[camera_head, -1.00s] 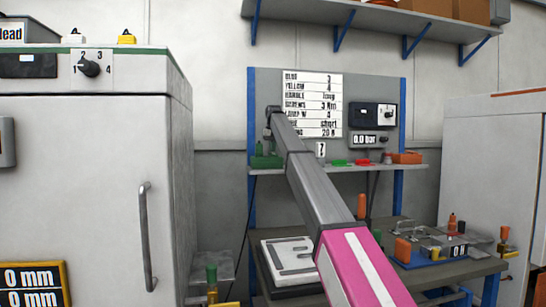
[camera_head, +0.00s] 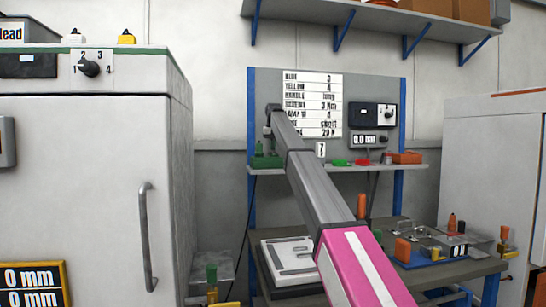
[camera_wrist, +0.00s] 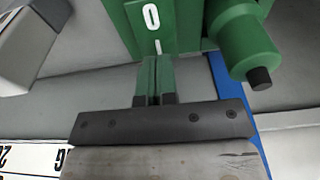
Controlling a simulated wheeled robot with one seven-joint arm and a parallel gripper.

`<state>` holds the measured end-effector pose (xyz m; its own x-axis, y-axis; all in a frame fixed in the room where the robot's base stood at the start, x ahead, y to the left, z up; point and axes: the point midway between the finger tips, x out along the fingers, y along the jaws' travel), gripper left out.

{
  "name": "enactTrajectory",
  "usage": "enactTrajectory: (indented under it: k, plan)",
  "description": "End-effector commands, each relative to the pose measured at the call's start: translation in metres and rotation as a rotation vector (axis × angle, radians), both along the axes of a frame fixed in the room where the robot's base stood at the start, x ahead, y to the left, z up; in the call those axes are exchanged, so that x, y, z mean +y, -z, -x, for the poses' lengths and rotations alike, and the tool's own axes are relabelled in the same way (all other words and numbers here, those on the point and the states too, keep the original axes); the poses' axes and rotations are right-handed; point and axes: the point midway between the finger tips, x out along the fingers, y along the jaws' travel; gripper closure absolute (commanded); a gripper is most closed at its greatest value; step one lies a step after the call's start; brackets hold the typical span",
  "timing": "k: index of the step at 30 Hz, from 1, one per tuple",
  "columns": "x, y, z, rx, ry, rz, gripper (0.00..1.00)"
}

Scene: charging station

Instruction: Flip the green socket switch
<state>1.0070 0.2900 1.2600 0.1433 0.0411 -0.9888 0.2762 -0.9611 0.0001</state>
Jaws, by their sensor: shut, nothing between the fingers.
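The green socket block (camera_head: 266,162) sits at the left end of the shelf, partly behind my arm's far end in the head view. In the wrist view the green socket (camera_wrist: 188,25) fills the top, with a white plate marked "0" (camera_wrist: 151,16) and a short white mark below it. A green cylinder with a dark tip (camera_wrist: 245,45) sticks out at its right. My gripper (camera_wrist: 155,62) is shut and empty, its fingertips right at the lower edge of the socket face under the white mark. I cannot tell whether they touch. In the head view my gripper is small and unclear.
Red and green discs and an orange block (camera_head: 407,157) lie further right on the shelf (camera_head: 350,169). A printed sheet (camera_head: 328,90) and a gauge box hang on the panel behind. A tall white cabinet (camera_head: 85,190) stands close at left. A workbench holds several parts below.

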Motion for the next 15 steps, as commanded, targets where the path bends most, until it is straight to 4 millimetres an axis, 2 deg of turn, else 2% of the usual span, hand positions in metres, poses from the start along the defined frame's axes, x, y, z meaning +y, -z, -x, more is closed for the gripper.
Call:
enactTrajectory:
  k: [15]
  plan:
    - [0.000, -0.037, -0.001, 0.000, 0.000, 0.000, 1.00]
